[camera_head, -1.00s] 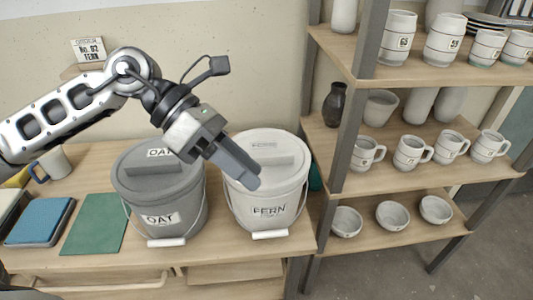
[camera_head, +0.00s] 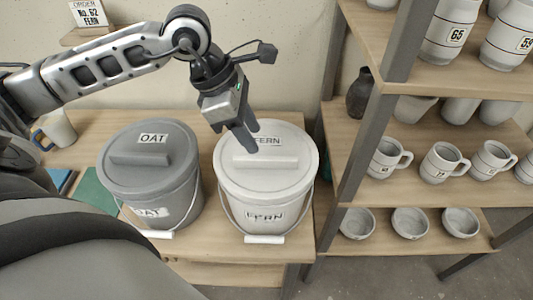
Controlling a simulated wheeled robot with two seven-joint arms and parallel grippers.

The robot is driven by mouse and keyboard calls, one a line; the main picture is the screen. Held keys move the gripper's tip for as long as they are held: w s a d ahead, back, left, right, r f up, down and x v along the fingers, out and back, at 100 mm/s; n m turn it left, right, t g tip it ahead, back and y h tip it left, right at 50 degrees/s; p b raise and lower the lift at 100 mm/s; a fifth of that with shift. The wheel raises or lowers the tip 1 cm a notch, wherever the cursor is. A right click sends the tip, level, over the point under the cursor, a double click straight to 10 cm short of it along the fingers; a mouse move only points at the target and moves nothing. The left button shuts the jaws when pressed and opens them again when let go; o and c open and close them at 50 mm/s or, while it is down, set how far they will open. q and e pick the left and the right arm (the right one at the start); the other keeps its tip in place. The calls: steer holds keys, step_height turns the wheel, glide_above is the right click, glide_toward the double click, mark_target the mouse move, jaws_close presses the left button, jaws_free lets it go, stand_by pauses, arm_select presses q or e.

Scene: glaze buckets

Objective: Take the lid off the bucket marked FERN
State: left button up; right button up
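The FERN bucket (camera_head: 262,216) is white, with a wire handle, and stands upright on the wooden table. Its white lid (camera_head: 290,178) sits on top, with a raised bar grip (camera_head: 268,160) across it and a FERN label near the back. My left gripper (camera_head: 246,143) points down over the back left part of this lid, close to the bar grip. Its fingers look close together, but their gap is not clear from this side, and I cannot tell if they touch the lid. My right gripper is not in view.
The grey OAT bucket (camera_head: 151,205) with its lid (camera_head: 150,165) stands just left of the FERN bucket. A shelf rack (camera_head: 385,92) with mugs and bowls rises close on the right. An order card (camera_head: 88,14) reading No. 62 FERN stands at the back left.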

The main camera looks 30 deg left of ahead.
mark_target(264, 157)
arm_select(q)
steer(key=shift+s+p+x, duration=0.2)
steer(key=shift+p+x, duration=0.4)
steer(key=shift+x, duration=2.65)
jaws_close()
